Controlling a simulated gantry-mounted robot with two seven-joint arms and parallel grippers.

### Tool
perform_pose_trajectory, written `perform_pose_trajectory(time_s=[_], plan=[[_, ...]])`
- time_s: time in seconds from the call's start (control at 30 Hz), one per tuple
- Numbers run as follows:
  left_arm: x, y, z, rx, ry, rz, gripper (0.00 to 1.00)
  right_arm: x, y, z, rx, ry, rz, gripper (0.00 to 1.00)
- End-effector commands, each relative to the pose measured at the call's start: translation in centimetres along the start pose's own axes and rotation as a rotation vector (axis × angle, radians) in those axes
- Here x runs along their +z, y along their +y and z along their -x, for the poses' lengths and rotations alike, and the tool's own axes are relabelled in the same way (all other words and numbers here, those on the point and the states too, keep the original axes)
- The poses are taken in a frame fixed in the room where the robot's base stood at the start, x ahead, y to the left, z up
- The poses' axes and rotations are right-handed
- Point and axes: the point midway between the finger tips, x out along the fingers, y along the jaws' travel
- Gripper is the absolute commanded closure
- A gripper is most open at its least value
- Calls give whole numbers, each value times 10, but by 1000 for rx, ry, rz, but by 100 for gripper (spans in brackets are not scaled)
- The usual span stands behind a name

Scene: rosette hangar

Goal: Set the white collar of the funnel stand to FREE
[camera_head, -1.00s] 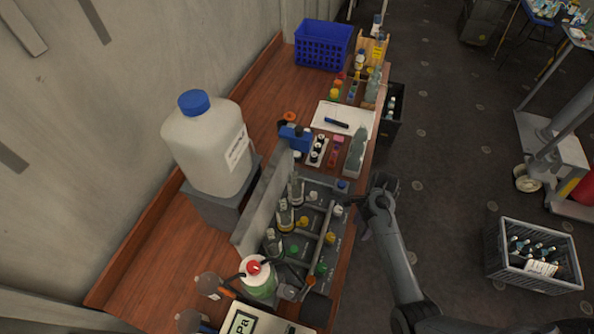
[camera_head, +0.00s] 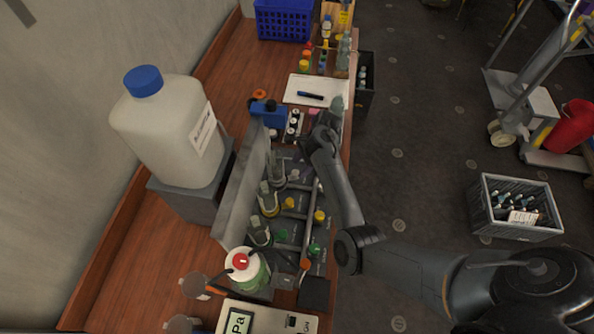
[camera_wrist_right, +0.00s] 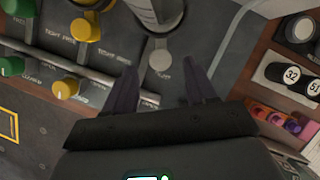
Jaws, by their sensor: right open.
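The funnel stand (camera_head: 236,200) is a grey rack on the bench with several glass funnels in a row. In the right wrist view, a pale collar with a rounded lever (camera_wrist_right: 160,60), which I take for the white collar, lies between the fingertips of my right gripper (camera_wrist_right: 159,72). The gripper is open and I cannot tell whether it touches. TIGHT and FREE are printed left of the lever; its exact setting is unclear. In the head view my right gripper (camera_head: 308,148) hangs over the stand's far end and hides this collar. My left gripper is out of view.
Beside it sit a yellow collar (camera_wrist_right: 86,28), a yellow knob (camera_wrist_right: 66,88) and a green knob (camera_wrist_right: 12,66). Black-and-white numbered caps (camera_wrist_right: 287,72) stand close on the right. A large white jug (camera_head: 170,130) stands left of the stand.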

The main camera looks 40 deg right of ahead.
Motion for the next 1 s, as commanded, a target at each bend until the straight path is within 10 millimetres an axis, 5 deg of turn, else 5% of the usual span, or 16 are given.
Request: perform_pose_trajectory(time_s=[0.3, 0.67, 1.0], plan=[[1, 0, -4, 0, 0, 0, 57, 0, 0, -32, 0, -1, 0, 44], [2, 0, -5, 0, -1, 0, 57, 0, 0, -36, 0, 0, 1, 44], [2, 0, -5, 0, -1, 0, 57, 0, 0, -36, 0, 0, 1, 93]])
